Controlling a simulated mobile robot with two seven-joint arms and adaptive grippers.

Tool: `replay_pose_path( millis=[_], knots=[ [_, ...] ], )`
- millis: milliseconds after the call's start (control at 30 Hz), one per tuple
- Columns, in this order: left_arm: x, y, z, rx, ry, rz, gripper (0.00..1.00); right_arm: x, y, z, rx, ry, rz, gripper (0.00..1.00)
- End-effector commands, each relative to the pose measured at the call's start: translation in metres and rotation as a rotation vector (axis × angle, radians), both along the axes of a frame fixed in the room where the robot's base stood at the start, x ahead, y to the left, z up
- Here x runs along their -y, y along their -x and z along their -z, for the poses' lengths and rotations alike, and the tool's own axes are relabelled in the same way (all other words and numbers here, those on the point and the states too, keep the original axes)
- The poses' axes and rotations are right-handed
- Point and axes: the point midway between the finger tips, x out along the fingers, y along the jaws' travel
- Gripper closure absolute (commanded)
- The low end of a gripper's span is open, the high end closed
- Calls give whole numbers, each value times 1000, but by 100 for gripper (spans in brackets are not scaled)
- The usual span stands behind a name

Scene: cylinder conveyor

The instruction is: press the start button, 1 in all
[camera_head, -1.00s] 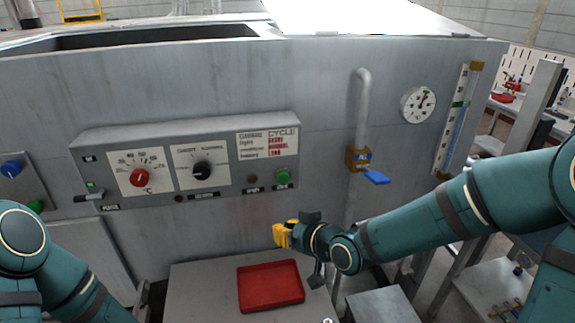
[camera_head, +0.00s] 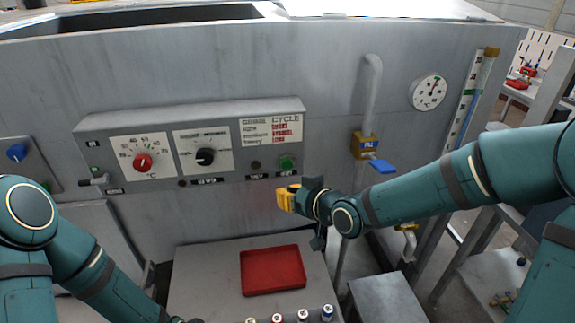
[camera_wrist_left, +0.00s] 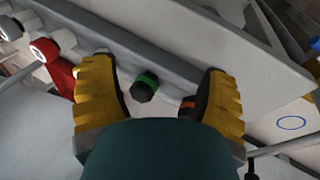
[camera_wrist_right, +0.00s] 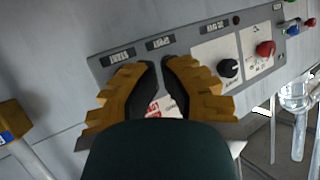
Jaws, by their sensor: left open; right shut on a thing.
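The start button (camera_head: 287,162) is a round green button at the right end of the grey control panel (camera_head: 222,176) in the head view. My right gripper (camera_head: 286,198) is shut, with its yellow fingers just below the button and apart from it in the picture. In the right wrist view, the right fingertips (camera_wrist_right: 157,66) come together near the START label (camera_wrist_right: 117,57). I see no object clearly between them, and the green button does not show there. My left gripper (camera_wrist_left: 163,80) is open in the left wrist view. Its fingers are out of sight in the head view.
A red tray (camera_head: 272,271) lies on the grey table below the panel. Several small capped cylinders (camera_head: 327,313) stand at the bottom edge. A blue-handled valve (camera_head: 383,166) on a pipe is right of the panel. Red (camera_head: 143,162) and black (camera_head: 205,157) dials are left of the button.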

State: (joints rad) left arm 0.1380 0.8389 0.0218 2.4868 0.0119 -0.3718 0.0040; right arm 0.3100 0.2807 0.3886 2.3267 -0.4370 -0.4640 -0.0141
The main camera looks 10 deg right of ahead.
Motion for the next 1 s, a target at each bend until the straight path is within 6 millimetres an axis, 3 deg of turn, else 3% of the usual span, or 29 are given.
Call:
replay_pose_path(
  millis=[300, 500, 933, 967, 1000],
  knots=[
    [0, 0, -9, 0, 2, 0, 25, 0, -42, 0, 0, -1, 0, 100],
    [0, 0, -8, 0, 2, 0, 25, 0, -59, 0, 0, -1, 0, 100],
    [0, 0, -8, 0, 2, 0, 25, 0, -65, 0, 0, 0, 0, 100],
    [0, 0, -8, 0, 2, 0, 25, 0, -65, 0, 0, 0, 0, 95],
    [0, 0, -8, 0, 2, 0, 25, 0, -65, 0, 0, 0, 0, 100]
  ],
)
